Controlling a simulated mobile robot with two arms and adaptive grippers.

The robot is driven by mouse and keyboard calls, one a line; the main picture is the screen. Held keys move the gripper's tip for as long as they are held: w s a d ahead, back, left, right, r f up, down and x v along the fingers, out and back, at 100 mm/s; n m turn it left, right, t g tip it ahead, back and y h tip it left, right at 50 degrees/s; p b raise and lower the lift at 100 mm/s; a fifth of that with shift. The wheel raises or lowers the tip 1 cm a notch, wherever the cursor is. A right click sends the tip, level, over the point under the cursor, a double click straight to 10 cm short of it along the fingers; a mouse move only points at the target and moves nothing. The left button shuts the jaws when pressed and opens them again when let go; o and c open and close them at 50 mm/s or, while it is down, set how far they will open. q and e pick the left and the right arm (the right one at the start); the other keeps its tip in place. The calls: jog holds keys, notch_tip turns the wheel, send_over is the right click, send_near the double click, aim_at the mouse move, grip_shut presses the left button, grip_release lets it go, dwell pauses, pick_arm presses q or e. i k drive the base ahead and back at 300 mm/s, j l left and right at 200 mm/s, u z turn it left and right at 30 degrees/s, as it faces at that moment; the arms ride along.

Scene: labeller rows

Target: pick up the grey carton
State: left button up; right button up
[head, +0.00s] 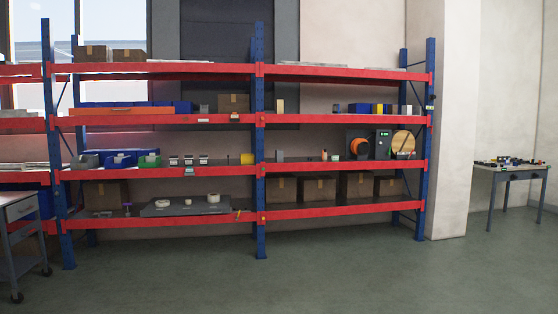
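Two small grey box shapes could be the grey carton, and I cannot tell which is. One grey upright box (280,156) stands on the right bay's middle shelf, just right of the centre post. A darker grey box (204,109) sits on the left bay's shelf above, right of the blue bins. Both are small and far off. Neither gripper is in view.
A wheeled grey cart (20,222) is at the left edge. A cluttered table (511,170) stands right. The green floor (330,275) in front is clear.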

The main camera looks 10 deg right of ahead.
aim_at(278, 152)
jog(key=i+l+z, duration=0.1)
jog(key=i+z, duration=0.25)
jog(key=i, duration=5.1)
jog(key=l+z, duration=0.05)
jog(key=l, duration=0.2)
